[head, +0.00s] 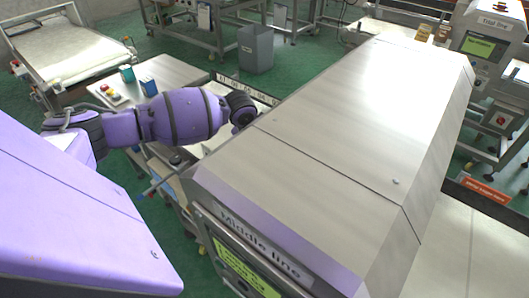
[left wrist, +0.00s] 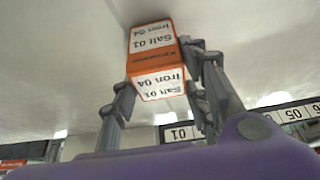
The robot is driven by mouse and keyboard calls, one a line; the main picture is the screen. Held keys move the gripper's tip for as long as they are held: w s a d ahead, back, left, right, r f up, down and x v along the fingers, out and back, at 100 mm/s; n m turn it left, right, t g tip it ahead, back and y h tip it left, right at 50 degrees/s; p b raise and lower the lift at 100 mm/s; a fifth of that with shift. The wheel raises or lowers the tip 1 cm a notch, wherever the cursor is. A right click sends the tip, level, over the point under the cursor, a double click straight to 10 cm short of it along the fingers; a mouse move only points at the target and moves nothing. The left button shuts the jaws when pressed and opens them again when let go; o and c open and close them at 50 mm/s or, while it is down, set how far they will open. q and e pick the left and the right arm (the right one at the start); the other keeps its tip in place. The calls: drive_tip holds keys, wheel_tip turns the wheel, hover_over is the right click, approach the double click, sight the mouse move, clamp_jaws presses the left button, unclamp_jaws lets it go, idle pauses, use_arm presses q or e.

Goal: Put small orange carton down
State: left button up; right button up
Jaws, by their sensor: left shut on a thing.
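The small orange carton (left wrist: 153,60) has white label faces reading "Salt 01" and "Iron 04". In the left wrist view it sits between the two fingers of my left gripper (left wrist: 160,88), which is shut on it. A pale, smooth surface lies behind the carton; I cannot tell whether the carton touches it. In the head view my left arm reaches right to the far side of the metal detector (head: 330,120). There the gripper's fingers and the carton are hidden. My right gripper is not in view.
The "Middle line" detector housing fills the centre right of the head view. A numbered strip (left wrist: 290,112) runs near the gripper. A side table (head: 185,75) holds small cartons and a tray (head: 112,94). A grey bin (head: 256,50) stands behind.

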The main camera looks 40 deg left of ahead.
use_arm(q)
drive_tip(key=shift+f, duration=0.1)
drive_tip(key=o, duration=1.2)
